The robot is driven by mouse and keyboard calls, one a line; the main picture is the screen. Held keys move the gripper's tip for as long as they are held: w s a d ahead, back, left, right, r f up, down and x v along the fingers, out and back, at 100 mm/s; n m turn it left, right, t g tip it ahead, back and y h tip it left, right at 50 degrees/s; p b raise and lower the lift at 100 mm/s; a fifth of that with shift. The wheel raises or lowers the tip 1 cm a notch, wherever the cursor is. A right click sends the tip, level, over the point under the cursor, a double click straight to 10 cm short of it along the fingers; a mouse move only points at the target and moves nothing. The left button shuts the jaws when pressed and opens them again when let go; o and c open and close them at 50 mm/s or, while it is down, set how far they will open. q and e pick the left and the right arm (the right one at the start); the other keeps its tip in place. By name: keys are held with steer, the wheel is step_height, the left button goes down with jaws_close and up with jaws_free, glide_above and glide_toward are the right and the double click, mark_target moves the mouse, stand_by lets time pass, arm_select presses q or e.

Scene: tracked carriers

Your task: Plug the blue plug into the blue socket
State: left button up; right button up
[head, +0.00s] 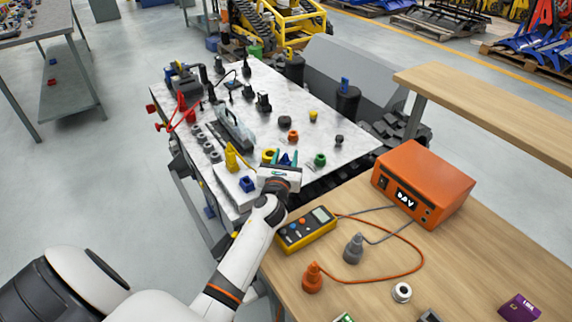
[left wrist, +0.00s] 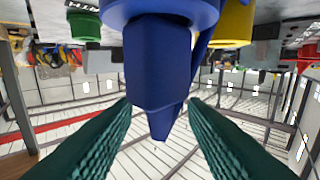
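The blue plug (left wrist: 160,60) fills the top middle of the left wrist view, its tapered end towards the camera. My left gripper (left wrist: 160,102) is open, its green fingers on either side of the plug's tapered end. I cannot tell whether they touch it. In the head view my left gripper (head: 285,157) is over the near edge of the marble-topped table, and the plug shows only as a bit of blue between the fingers. A blue piece that looks like the blue socket (head: 247,184) sits on a white block left of the gripper. My right gripper is not in view.
A yellow ring-shaped piece (head: 269,155) and a green piece (head: 319,159) stand close on either side of my left gripper. A yellow upright piece (head: 231,157) stands by the white block. A yellow multimeter (head: 307,230) and an orange box (head: 423,184) occupy the wooden bench.

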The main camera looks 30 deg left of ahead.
arm_select(q)
steer(key=x, duration=0.2)
steer(key=shift+w, duration=0.3)
steer(key=shift+s, duration=0.1)
jaws_close()
step_height(320, 180, up, 10)
steer(key=p, duration=0.3)
steer(key=shift+p, duration=0.35)
